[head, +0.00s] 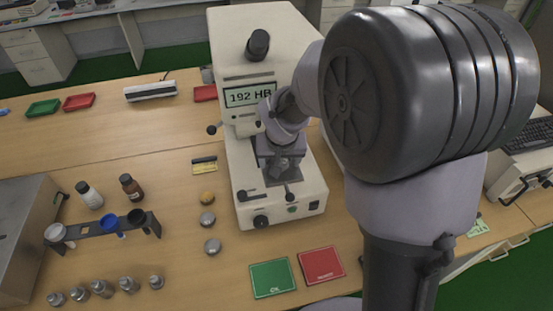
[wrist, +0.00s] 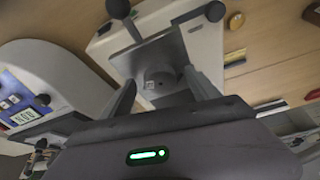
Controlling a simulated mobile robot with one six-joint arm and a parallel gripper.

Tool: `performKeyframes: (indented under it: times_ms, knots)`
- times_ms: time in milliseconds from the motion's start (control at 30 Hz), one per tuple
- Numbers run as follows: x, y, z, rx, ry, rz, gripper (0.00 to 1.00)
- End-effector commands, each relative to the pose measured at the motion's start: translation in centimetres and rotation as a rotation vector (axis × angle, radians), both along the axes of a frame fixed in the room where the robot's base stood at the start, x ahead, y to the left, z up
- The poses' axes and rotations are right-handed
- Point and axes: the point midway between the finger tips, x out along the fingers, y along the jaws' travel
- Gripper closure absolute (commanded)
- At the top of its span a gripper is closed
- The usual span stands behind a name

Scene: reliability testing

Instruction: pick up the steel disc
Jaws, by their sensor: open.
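My gripper (head: 282,163) reaches into the working gap of the cream hardness tester (head: 262,45), below its display, which reads "192 HR" or similar. In the wrist view its two fingers (wrist: 161,92) are apart, either side of a small round grey metal piece (wrist: 160,78) on the tester's stage. I cannot tell whether that piece is a steel disc or the anvil, and no contact shows. On the table left of the tester lie two silvery discs, one (head: 207,219) behind the other (head: 212,246), with a brass-coloured disc (head: 207,198) behind them.
A green mat (head: 272,279) and a red mat (head: 322,265) lie in front of the tester. A dark rack (head: 90,231) with cups, two bottles and several metal weights stand at left. Green and red trays lie at the back left. The tester's body and knobs crowd my gripper.

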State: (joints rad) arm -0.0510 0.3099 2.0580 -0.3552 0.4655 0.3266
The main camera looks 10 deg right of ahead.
Motion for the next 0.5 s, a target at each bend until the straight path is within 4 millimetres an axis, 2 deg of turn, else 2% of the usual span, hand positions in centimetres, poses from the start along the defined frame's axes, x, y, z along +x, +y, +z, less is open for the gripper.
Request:
performKeyframes:
  times_ms: [200,500]
  knots:
    - [0.05,-0.01,0.02,0.0,-0.001,0.0,0.32]
    - [0.04,-0.01,0.04,0.0,-0.001,0.0,0.91]
